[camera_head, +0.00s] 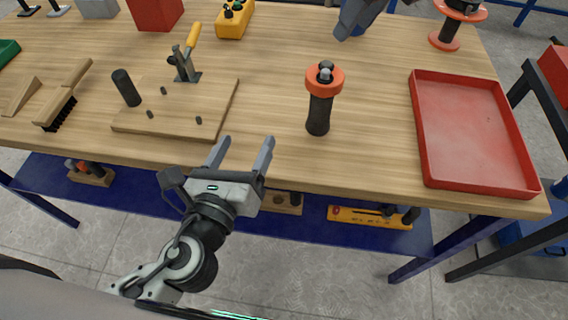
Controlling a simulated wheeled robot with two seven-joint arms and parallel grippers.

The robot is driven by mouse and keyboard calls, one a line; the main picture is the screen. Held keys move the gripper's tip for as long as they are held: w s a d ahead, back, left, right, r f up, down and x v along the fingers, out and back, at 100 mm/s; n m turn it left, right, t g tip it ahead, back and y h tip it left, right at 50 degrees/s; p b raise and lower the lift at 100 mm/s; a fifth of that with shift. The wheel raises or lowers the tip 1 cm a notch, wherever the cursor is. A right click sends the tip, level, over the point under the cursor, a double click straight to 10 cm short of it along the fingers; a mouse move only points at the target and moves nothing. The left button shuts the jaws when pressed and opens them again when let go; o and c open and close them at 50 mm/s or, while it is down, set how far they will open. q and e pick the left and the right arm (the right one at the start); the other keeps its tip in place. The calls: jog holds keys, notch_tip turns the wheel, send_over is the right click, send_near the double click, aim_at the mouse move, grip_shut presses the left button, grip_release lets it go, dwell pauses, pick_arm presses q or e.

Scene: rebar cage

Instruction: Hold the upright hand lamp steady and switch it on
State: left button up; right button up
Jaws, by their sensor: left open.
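The hand lamp (319,112) stands upright on the wooden table, with a black handle, an orange collar and a dark and grey top. My left gripper (240,146) is open and empty at the table's front edge, to the left of the lamp and nearer to me. Its two grey fingers point toward the table, apart from the lamp. The lamp's switch is too small to make out.
A red tray (471,130) lies right of the lamp. A wooden board (180,110) with a yellow-handled clamp (188,57) lies left, beside a brush (62,95). A similar orange and black item (447,36) stands at the back right. The table around the lamp is clear.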

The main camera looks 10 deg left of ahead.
aim_at(317, 109)
pick_arm(q)
jog(key=shift+s+d+m+h, duration=0.85)
jog(key=shift+d+m+h, duration=0.45)
jog(key=shift+d+m, duration=1.8)
jog(key=shift+n, duration=0.5)
jog(key=x, duration=1)
jog(key=d+x, duration=0.1)
jog(key=x, duration=0.4)
jog(key=shift+w+d+f, duration=0.1)
jog(key=shift+w+f, duration=0.15)
jog(key=shift+f, duration=0.05)
jog(key=c, duration=1.3)
pick_arm(e)
jog(key=shift+c, duration=0.3)
pick_arm(q)
jog(key=shift+o, duration=0.2)
pick_arm(e)
grip_shut()
